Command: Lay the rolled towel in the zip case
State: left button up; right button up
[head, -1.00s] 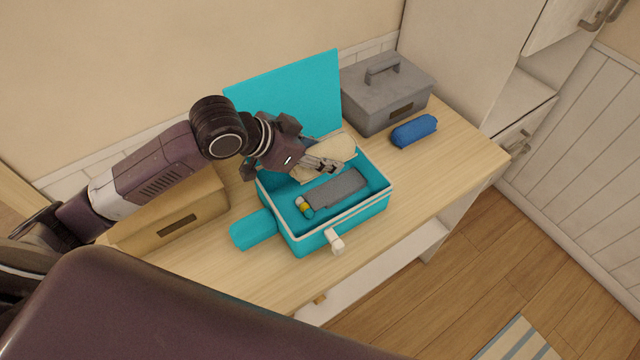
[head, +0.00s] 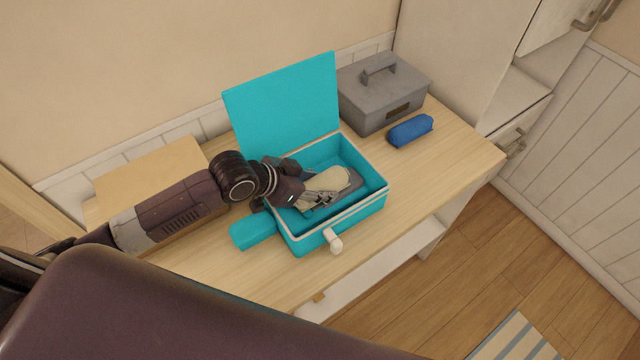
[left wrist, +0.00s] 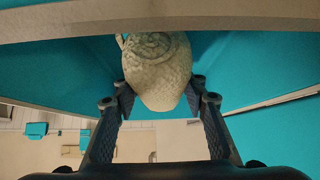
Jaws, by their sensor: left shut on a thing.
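The turquoise zip case (head: 376,199) stands open on the wooden top, its lid (head: 285,105) upright at the back. The beige rolled towel (head: 328,180) is at the case's opening, over its middle. My left gripper (head: 308,199) reaches in from the left and is shut on the towel. In the left wrist view the towel (left wrist: 157,70) sits between the two fingers of my left gripper (left wrist: 160,88). I cannot tell whether the towel touches the case floor. A dark grey flat item (head: 355,182) in the case is mostly hidden by the towel. My right gripper is not in view.
A grey lidded box (head: 372,104) and a blue roll-shaped pouch (head: 411,131) stand right of the case. A turquoise block-like piece (head: 255,231) lies left of it. A tan box (head: 140,172) is behind my left arm. The wood at the right front is clear.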

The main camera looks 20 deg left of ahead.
pick_arm(q)
jog(key=shift+f, duration=0.2)
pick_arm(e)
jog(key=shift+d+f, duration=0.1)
pick_arm(q)
jog(key=o, duration=1.2)
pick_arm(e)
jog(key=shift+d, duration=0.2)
pick_arm(q)
jog(key=shift+r, duration=0.1)
jog(key=shift+s+a+r, duration=0.1)
jog(key=shift+r, duration=0.15)
jog(key=b+v, duration=0.1)
jog(key=v, duration=1)
jog(key=shift+s+r+b, duration=0.2)
jog(key=shift+r+b, duration=0.05)
jog(key=shift+b, duration=0.05)
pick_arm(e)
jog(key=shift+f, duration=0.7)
